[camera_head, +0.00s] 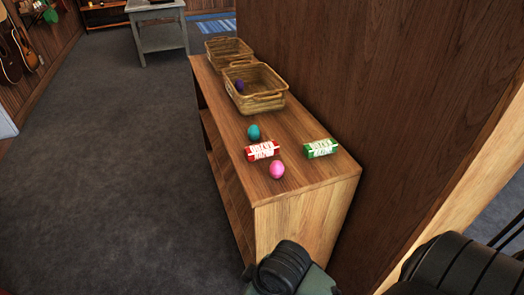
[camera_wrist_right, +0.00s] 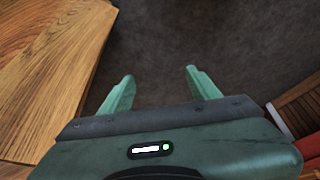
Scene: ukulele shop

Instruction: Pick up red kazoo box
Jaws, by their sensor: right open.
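The red kazoo box (camera_head: 262,150), red with white lettering, lies near the left edge of the wooden cabinet top (camera_head: 300,178), between a teal egg (camera_head: 253,132) and a pink egg (camera_head: 277,169). A green box (camera_head: 320,148) with similar white lettering lies to its right. My right gripper (camera_wrist_right: 160,72) is open and empty in the wrist view, with dark floor between its fingers and a wooden surface to its left. In the head view, green and black parts of mine show at the bottom, but no fingertips show. My left gripper is not seen.
Two wicker baskets stand at the back of the cabinet; the nearer basket (camera_head: 265,98) holds a purple egg (camera_head: 239,86). A brown wood wall (camera_head: 400,90) rises along the cabinet's right side. Open grey carpet (camera_head: 120,160) lies to the left. A grey table (camera_head: 160,36) stands farther back.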

